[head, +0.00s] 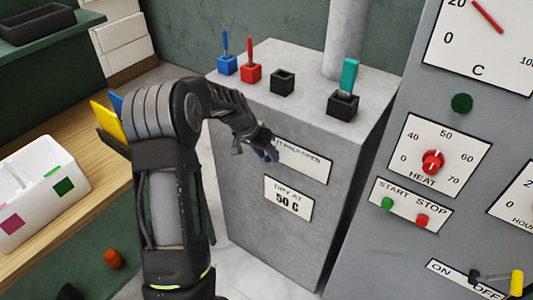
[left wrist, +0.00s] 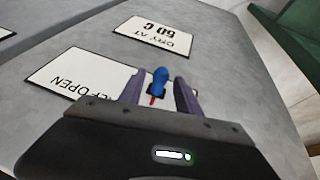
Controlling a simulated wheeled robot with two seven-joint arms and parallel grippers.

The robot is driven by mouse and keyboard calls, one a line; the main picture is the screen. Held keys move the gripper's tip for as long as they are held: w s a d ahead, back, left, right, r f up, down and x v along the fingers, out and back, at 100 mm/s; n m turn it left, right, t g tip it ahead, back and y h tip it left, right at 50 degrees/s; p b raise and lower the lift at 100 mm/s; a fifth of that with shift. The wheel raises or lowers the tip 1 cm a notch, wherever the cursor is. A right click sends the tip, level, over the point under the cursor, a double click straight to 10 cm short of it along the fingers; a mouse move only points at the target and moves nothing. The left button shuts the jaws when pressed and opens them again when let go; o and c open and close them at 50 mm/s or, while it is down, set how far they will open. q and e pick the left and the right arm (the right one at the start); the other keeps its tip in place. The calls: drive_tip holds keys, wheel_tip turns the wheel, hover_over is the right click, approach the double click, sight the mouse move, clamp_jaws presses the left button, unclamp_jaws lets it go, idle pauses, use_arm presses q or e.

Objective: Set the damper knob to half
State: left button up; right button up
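The damper knob is blue with a red mark (left wrist: 160,80) and sits on the front face of a grey cabinet (head: 275,235). A white label reading "HALF OPEN" (head: 316,168) is beside it, its first word partly covered; the label also shows upside down in the left wrist view (left wrist: 70,85). My left gripper (head: 266,152) is at the knob, with its fingers (left wrist: 160,92) apart on either side of it. A gap shows between knob and fingers; I cannot tell whether either touches. In the head view my gripper mostly hides the knob. My right gripper is not in view.
A "DRY AT 50 C" label (head: 288,199) is on the cabinet below. Colored tools stand in blue, red and black holders (head: 342,104) on top. A control panel (head: 390,245) with a red heat knob (head: 432,162) stands right. A white divided bin (head: 35,230) is left.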

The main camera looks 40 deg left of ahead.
use_arm(q)
clamp_jaws()
idle(1.2)
